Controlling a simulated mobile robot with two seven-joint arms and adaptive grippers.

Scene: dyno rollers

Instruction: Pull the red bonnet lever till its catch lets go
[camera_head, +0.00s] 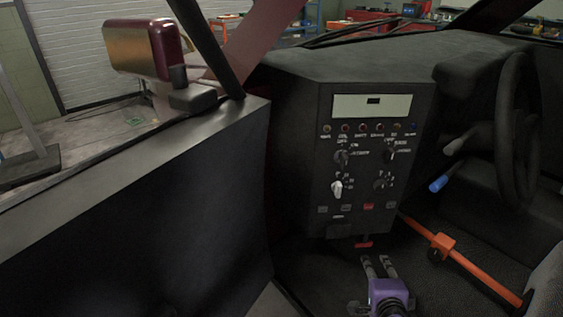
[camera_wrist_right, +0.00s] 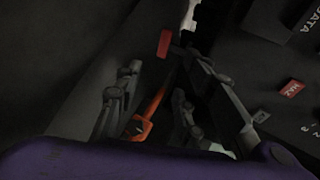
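The red bonnet lever (camera_head: 363,244) sticks out under the bottom edge of the black control panel, low in the footwell. It shows as a small red block in the right wrist view (camera_wrist_right: 165,43), beyond the fingertips. My right gripper (camera_head: 377,262), with a purple body, is just below the lever and slightly to its right. Its two fingers are apart with a gap between them, also seen in the right wrist view (camera_wrist_right: 155,82). They hold nothing and appear clear of the lever. My left gripper is not in view.
The black control panel (camera_head: 325,130) with knobs and a red button (camera_head: 368,206) stands above the lever. An orange bar (camera_head: 470,265) crosses the footwell at right, below the steering wheel (camera_head: 506,130) and a blue-tipped stalk (camera_head: 439,184). The open door (camera_head: 130,220) is at left.

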